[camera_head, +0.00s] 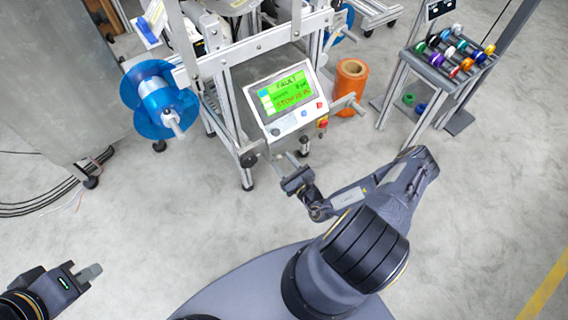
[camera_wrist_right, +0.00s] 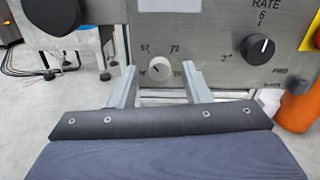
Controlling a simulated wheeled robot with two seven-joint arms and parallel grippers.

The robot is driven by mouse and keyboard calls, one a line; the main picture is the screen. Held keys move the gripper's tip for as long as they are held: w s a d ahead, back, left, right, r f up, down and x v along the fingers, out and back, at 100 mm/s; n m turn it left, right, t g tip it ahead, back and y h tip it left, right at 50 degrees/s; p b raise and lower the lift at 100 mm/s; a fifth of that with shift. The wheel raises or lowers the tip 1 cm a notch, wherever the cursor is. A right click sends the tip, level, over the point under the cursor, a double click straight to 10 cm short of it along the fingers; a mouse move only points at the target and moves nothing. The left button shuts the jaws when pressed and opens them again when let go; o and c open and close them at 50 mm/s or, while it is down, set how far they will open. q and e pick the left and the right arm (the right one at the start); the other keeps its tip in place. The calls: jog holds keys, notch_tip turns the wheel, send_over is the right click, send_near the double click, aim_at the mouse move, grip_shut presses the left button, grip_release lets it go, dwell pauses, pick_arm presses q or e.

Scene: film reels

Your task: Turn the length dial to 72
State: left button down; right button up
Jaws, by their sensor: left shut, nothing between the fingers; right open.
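A white dial (camera_wrist_right: 160,69) sits on the lower grey panel in the right wrist view. A number that looks like 57 is at its upper left and 72 at its upper right. Its small dark mark seems to face left, away from the 72. No name for this dial is readable. My right gripper (camera_wrist_right: 158,82) is open, with one finger on each side of the dial and no clear contact. It also shows in the head view (camera_head: 284,164), below the control panel (camera_head: 287,100). My left gripper (camera_head: 93,272) is shut and empty at the lower left, far from the panel.
A black RATE dial (camera_wrist_right: 258,48) is right of the white one. An orange roll (camera_head: 350,88) stands right of the machine, and a blue reel (camera_head: 158,98) is on its left. A rack (camera_head: 436,72) of coloured spools stands at the right. The floor in front is clear.

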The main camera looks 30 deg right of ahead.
grip_shut()
jog(key=shift+m, duration=0.4)
jog(key=m, duration=0.3)
jog(key=shift+m, duration=0.4)
jog(key=m, duration=0.3)
jog(key=shift+m, duration=0.3)
jog(key=m+b, duration=0.1)
jog(key=m, duration=0.3)
jog(key=shift+a, duration=0.1)
jog(key=shift+m, duration=1.7)
